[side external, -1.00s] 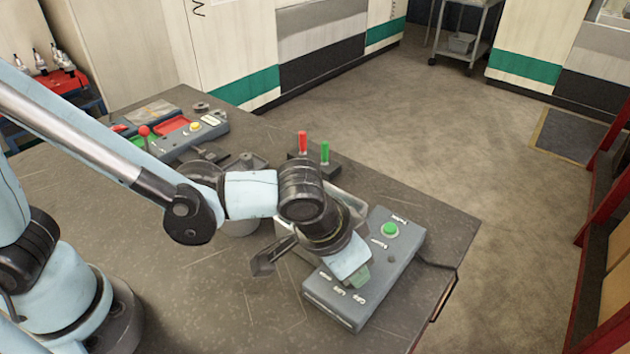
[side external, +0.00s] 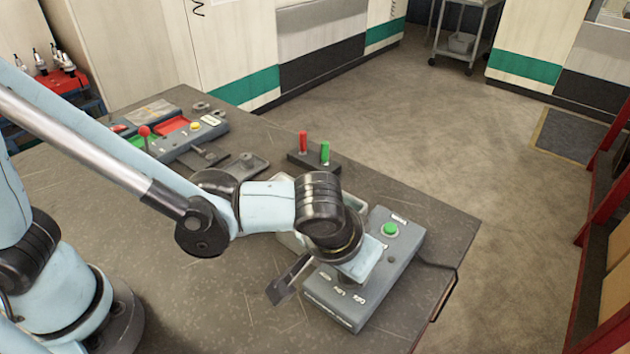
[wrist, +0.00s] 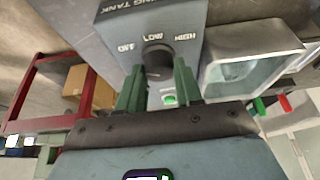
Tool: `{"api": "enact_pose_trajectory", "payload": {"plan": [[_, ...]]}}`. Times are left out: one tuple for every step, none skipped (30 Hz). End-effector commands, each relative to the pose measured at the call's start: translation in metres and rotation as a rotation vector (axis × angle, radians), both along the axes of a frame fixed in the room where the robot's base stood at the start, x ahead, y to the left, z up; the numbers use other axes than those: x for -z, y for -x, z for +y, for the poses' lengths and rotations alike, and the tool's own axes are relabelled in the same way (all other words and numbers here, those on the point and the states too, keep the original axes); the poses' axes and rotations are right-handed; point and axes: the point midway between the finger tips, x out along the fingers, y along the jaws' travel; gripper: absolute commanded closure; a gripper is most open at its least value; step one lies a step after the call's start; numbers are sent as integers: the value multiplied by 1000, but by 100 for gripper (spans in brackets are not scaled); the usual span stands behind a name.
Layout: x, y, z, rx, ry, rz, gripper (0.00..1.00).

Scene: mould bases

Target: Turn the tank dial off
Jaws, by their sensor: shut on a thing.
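The grey tank control box (side external: 390,270) sits near the table's right corner, with a green button (side external: 390,229) on top. In the wrist view its face (wrist: 165,14) shows OFF, LOW and HIGH labels around a dark round dial (wrist: 157,54). My gripper (wrist: 158,68) has its two green fingers on either side of the dial and is shut on it. Which label the dial points at is hard to tell. In the side view my wrist hides the dial and the fingertips.
An open metal tank (wrist: 250,62) stands right beside the box in the wrist view. A dark block with red and green handles (side external: 314,160) stands behind my wrist. Another control panel (side external: 190,135) lies at the table's far left. A cable runs off the box's right side.

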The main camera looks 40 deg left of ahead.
Motion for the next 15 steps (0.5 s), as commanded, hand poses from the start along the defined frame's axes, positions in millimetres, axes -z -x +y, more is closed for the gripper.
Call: {"api": "enact_pose_trajectory", "payload": {"plan": [[0,0,0,0,0,2,96],[0,0,0,0,0,2,96],[0,0,0,0,0,2,96],[0,0,0,0,0,2,61],[0,0,0,0,0,2,56],[0,0,0,0,0,2,50],[0,0,0,0,0,2,45],[0,0,0,0,0,2,41],[0,0,0,0,0,1,41],[0,0,0,0,0,1,41],[0,0,0,0,0,1,41],[0,0,0,1,0,1,41],[0,0,0,1,0,1,41],[0,0,0,1,1,1,41],[0,0,0,1,1,1,41]]}}
